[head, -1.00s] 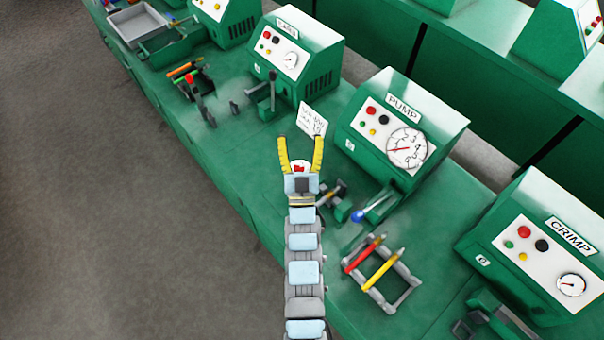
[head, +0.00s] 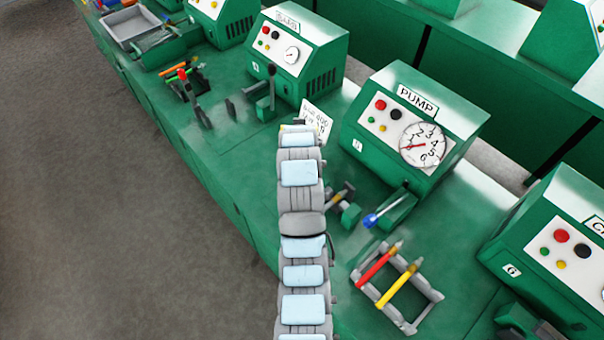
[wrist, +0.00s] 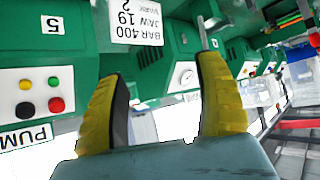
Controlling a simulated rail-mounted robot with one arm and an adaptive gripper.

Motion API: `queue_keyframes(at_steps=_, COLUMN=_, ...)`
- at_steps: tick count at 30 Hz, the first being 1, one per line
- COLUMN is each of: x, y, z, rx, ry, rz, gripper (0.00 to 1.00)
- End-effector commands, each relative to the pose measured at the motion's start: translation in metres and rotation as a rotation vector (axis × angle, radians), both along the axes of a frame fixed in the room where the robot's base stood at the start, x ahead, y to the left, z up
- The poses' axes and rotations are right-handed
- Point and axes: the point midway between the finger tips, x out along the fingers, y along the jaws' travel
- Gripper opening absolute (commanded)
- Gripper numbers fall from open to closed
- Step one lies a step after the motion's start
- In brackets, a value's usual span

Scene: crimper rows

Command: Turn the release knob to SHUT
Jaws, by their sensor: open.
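The green pump unit (head: 400,125) stands right of my arm in the head view, with a round dial (head: 424,146) whose red needle points left. In front of it is a blue-ended lever (head: 371,220). Beside the lever is a small green block (head: 350,214) with a dark bar-like part (head: 338,198); I cannot tell whether this is the release knob, and no SHUT mark is readable. My gripper is largely hidden behind my arm in the head view. In the wrist view my gripper (wrist: 160,72) has two yellow fingers spread apart with nothing between them.
A white card (head: 317,118) with writing stands beside the pump unit. A rack (head: 398,302) with a red and a yellow tool lies nearer. Another green unit (head: 297,58) with an upright lever (head: 271,85) stands behind. Grey floor lies left of the bench.

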Motion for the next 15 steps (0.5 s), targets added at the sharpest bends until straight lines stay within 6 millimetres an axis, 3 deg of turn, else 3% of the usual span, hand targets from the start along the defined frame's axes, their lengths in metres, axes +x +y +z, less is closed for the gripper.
queue_keyframes(at_steps=7, x=-0.029, y=-0.002, z=-0.022, rx=-0.004, ry=0.284, rz=-0.023, gripper=0.70)
queue_keyframes(at_steps=15, x=-0.059, y=-0.004, z=-0.024, rx=-0.007, ry=0.467, rz=-0.038, gripper=0.70)
